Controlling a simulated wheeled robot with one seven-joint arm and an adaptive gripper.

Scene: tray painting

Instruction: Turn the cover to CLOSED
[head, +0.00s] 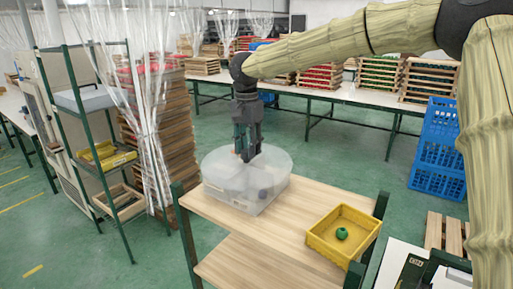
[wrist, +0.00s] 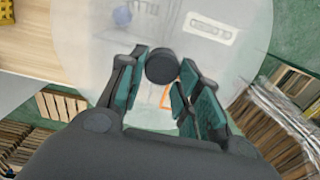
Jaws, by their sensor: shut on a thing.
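The round translucent cover (head: 272,163) sits on a clear container (head: 235,190) at the left end of the wooden table. The cover also fills the upper middle of the wrist view (wrist: 90,30). My gripper (head: 246,155) points down over the cover's middle. In the wrist view its green-padded fingers are shut on the dark round knob (wrist: 161,66) of the cover. An orange mark (wrist: 168,97) shows beside the knob, partly hidden by a finger. A pale label (wrist: 210,28) shows near the cover's edge; I cannot read it. A bluish ball (wrist: 122,16) shows dimly through the cover.
A yellow tray (head: 322,245) with a green ball (head: 341,233) stands at the table's right end. Bare tabletop (head: 270,225) lies between. A shelf rack (head: 100,130) and stacked wooden trays (head: 165,125) stand at left, blue crates (head: 436,150) at right.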

